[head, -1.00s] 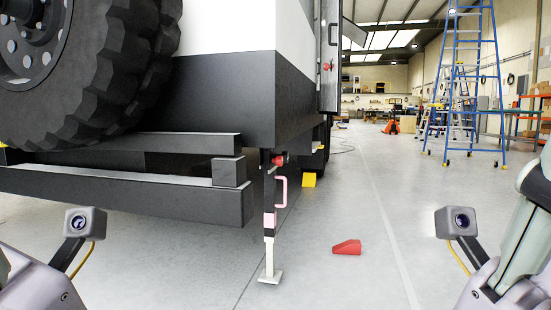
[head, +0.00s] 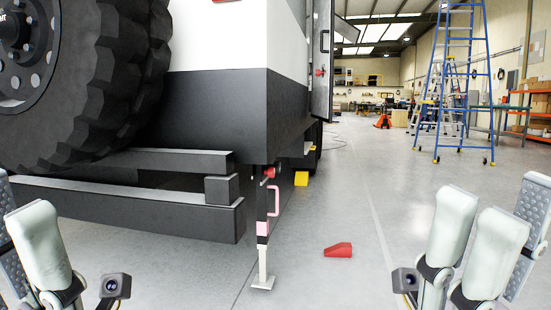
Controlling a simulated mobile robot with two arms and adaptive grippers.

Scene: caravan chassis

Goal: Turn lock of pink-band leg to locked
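The pink-band leg (head: 263,250) stands upright at the vehicle's rear corner, its flat foot on or very near the floor. It has a pink band (head: 262,228) and a pink crank-like handle (head: 275,201) on its right side. A small red part (head: 269,172), perhaps the lock, sits at its top; its setting is too small to tell. My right gripper (head: 489,212) points up at the lower right, fingers apart, empty, well away from the leg. My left gripper (head: 20,208) is cut off at the left edge, far from the leg; its opening is unclear.
A dark beam bumper (head: 120,206) and large tyre (head: 110,85) fill the left, beside the leg. A red wedge (head: 338,250) lies on the floor to the leg's right. A yellow chock (head: 301,178) is behind.

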